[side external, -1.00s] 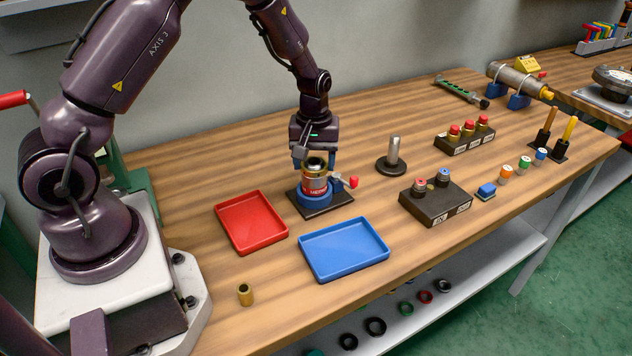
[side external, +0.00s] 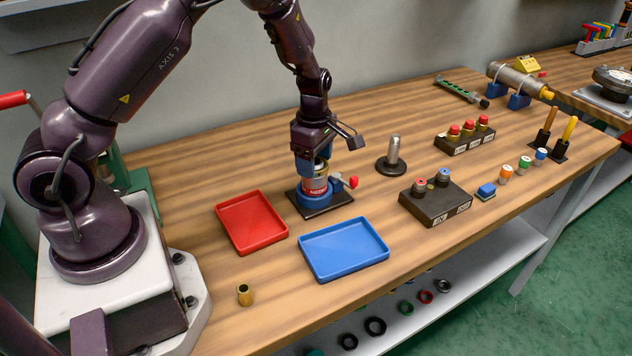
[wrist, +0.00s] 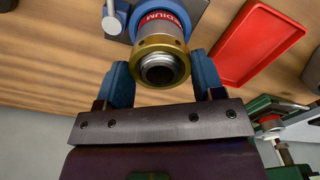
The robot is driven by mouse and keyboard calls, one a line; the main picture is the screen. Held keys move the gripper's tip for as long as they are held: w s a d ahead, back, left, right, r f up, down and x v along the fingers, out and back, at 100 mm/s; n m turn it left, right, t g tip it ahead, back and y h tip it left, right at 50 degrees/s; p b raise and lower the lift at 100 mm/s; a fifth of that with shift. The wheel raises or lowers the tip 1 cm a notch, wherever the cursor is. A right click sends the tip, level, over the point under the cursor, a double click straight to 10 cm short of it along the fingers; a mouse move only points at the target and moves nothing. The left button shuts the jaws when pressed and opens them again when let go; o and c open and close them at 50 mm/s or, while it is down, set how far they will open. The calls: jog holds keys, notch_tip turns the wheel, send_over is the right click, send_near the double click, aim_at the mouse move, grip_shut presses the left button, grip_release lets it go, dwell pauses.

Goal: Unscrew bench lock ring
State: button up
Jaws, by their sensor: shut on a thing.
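A brass lock ring (wrist: 152,45) sits around the grey threaded end (wrist: 160,72) of a cylinder with a red MEDIUM label (side external: 316,186). The cylinder stands upright in a blue round vise (side external: 312,200) on a dark base plate, with a red-knobbed handle (side external: 352,182) at its right. My gripper (side external: 315,167) points down over the cylinder's top. In the wrist view its two blue fingers (wrist: 163,80) are on opposite sides of the brass ring and closed on it. In the side view my gripper hides most of the ring.
A red tray (side external: 283,238) and a blue tray (side external: 304,264) lie empty in front of the vise.

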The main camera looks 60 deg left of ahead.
jog(key=n, duration=0.5)
jog(key=shift+n, duration=0.4)
jog(key=n, duration=0.5)
jog(key=o, duration=0.9)
jog(key=shift+o, duration=0.2)
